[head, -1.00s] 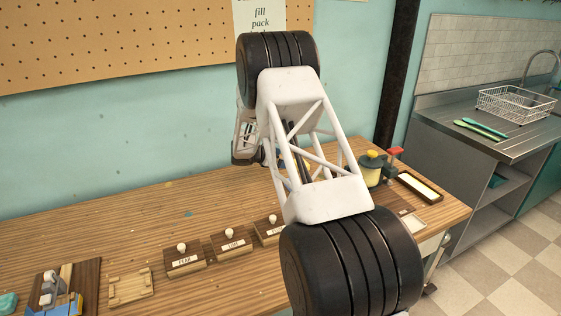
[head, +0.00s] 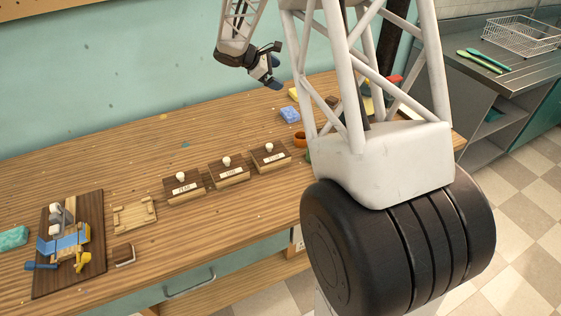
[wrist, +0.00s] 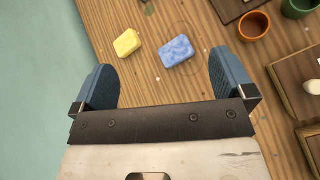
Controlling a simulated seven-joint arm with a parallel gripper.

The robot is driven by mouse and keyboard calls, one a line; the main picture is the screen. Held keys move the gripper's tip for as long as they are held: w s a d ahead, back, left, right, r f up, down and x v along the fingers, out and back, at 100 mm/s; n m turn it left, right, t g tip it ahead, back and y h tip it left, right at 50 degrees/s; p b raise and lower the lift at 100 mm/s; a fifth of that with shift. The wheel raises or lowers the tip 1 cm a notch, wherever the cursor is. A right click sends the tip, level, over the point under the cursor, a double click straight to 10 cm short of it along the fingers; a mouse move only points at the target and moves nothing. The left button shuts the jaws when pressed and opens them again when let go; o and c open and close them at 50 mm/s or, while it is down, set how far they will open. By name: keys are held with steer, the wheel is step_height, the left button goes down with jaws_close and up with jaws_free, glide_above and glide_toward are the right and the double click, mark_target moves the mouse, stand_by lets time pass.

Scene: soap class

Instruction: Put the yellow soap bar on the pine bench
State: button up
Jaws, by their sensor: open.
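A yellow soap bar (wrist: 127,42) lies on the wood-striped bench (wrist: 120,14), near its wall-side edge. In the head view the yellow soap bar (head: 294,93) shows small beside my arm, and the pine bench (head: 120,165) runs along the wall. A speckled blue soap bar (wrist: 176,51) lies close to its right, apart from it. My gripper (wrist: 162,66) is open and empty, its blue fingers spread wide. Both bars lie ahead of it, between the lines of the fingers. In the head view my gripper (head: 277,66) hangs above and left of the soaps.
An orange bowl (wrist: 254,27) and a green cup (wrist: 298,7) stand right of the soaps. A dark board with a blue tool (head: 70,243) lies at left.

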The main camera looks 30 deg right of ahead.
steer(key=s+a+r+m+t+y, duration=0.1)
steer(key=s+a+r+m+y, duration=0.25)
steer(key=s, duration=0.85)
steer(key=s+a+r+m+y, duration=0.1)
steer(key=s+a+r+m, duration=0.25)
steer(key=s+a, duration=0.6)
steer(key=s+a+r+m+t+y, duration=0.1)
steer(key=s+a+r+m+y, duration=0.2)
steer(key=s, duration=1.1)
steer(key=s+a+m+t+y, duration=0.1)
steer(key=s+a, duration=0.4)
steer(key=s, duration=0.6)
steer(key=shift+s+f+m+y, duration=0.2)
steer(key=shift+s+m+y, duration=0.1)
steer(key=shift+m+y, duration=0.5)
